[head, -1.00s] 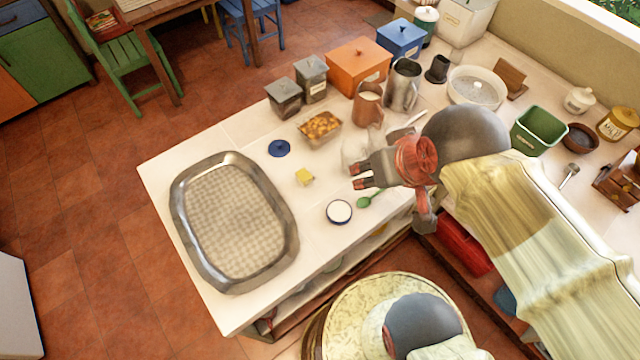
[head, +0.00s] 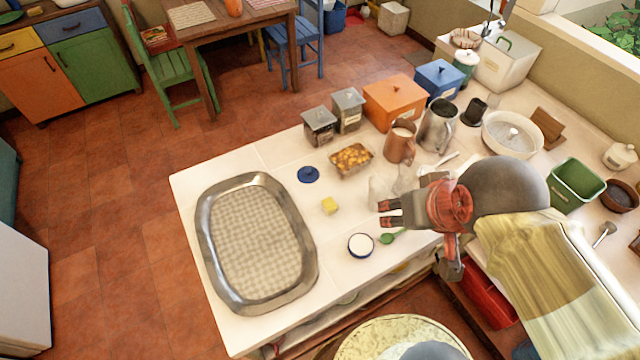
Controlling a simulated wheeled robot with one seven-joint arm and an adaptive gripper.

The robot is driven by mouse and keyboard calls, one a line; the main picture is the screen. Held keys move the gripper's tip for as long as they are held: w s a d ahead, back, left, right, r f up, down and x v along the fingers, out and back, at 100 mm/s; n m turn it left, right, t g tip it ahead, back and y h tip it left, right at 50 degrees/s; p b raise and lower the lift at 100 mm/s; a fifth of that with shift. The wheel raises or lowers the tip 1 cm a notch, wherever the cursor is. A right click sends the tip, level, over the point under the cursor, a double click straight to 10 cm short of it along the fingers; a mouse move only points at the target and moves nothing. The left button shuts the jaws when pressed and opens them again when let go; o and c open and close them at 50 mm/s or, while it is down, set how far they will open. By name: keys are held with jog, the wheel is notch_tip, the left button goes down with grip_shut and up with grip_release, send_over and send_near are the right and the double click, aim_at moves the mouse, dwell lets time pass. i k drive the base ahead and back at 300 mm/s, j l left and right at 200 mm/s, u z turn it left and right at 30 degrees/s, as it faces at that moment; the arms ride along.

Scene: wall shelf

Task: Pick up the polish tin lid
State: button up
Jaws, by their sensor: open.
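The polish tin lid looks to be the small dark blue disc with a knob (head: 308,174), lying flat on the white counter behind the yellow block. The open round tin (head: 361,245) with a dark blue rim and white contents stands nearer the front edge. My gripper (head: 383,213) points left, open and with nothing visible between its fingers. It is above the counter, to the right of and nearer than the lid, and clearly apart from it. Its exact height is hard to tell.
A big metal tray (head: 215,262) fills the counter's left end. Jars, a brown mug (head: 400,143) and a metal pitcher (head: 437,125) stand behind. Bare counter surrounds the lid.

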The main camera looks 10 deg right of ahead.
aim_at(306, 175)
jog(key=l+u, duration=0.4)
jog(key=i+l+u, duration=0.1)
jog(key=u, duration=0.25)
jog(key=l+u, duration=0.4)
jog(key=k+l+u, duration=0.1)
jog(key=l+u, duration=0.25)
jog(key=j, duration=0.1)
